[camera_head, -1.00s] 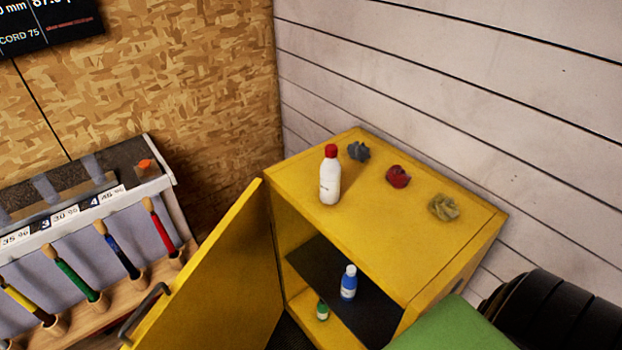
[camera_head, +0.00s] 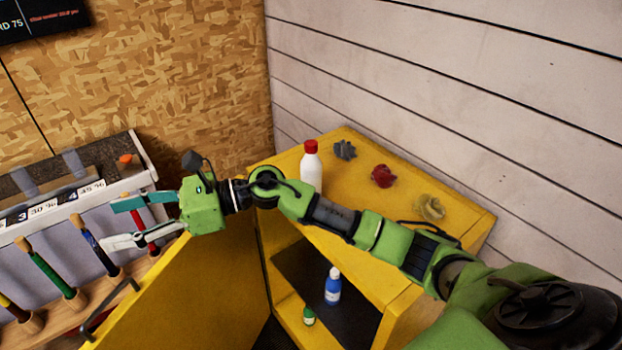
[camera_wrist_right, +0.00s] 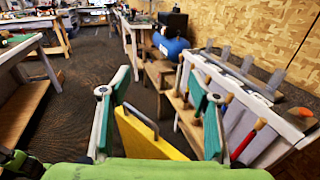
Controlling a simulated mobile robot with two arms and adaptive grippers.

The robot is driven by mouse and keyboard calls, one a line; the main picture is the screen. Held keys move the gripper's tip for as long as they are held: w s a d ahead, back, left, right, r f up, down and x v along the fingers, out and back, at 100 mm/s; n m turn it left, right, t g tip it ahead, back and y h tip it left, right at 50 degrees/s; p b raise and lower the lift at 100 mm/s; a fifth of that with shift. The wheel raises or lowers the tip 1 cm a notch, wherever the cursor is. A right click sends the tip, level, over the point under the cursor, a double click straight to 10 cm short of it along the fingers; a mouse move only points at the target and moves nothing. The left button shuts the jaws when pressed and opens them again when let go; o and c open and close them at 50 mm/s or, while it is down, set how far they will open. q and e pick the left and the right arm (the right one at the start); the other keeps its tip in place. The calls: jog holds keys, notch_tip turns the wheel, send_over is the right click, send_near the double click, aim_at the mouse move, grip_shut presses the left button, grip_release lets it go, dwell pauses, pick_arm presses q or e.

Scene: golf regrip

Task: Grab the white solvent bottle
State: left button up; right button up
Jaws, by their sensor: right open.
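The white solvent bottle (camera_head: 311,167) with a red cap stands upright on top of the yellow cabinet (camera_head: 400,262), near its left back corner. My right arm passes in front of its lower part and hides its base. My right gripper (camera_head: 122,222) is open and empty, left of the bottle and above the cabinet's open door, pointing away from the bottle. In the right wrist view, the open fingers (camera_wrist_right: 157,110) face the room, and the bottle does not show. My left gripper is not in view.
Grey (camera_head: 345,149), red (camera_head: 383,176) and yellow (camera_head: 431,207) crumpled rags lie on the cabinet top. A blue bottle (camera_head: 333,287) and a green bottle (camera_head: 309,315) stand inside. The open yellow door (camera_head: 190,290) and a rack of coloured grips (camera_head: 50,275) are at left.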

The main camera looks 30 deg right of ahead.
notch_tip(320, 180, down, 2)
jog(key=d+f+n+g+h, duration=0.1)
jog(key=d+n+g+h, duration=0.15)
jog(key=n, duration=0.35)
notch_tip(320, 180, up, 4)
jog(key=n+h, duration=0.7)
jog(key=h, duration=1)
send_over(311, 164)
jog(key=s+a, duration=0.2)
jog(key=shift+w, duration=0.25)
jog(key=x, duration=0.4)
jog(key=p+x, duration=0.1)
jog(key=x, duration=0.2)
jog(key=shift+w+d+f, duration=0.15)
jog(key=shift+d+f, duration=0.15)
jog(key=shift+f, duration=0.05)
jog(key=x, duration=0.1)
jog(key=p+x, duration=0.1)
jog(key=x, duration=0.1)
jog(key=p+x, duration=0.1)
jog(key=shift+w+f, duration=0.2)
jog(key=shift+w, duration=0.1)
jog(key=shift+w+d+f, duration=0.1)
jog(key=shift+w+f, duration=0.05)
jog(key=shift+f, duration=0.4)
jog(key=c, duration=1.2)
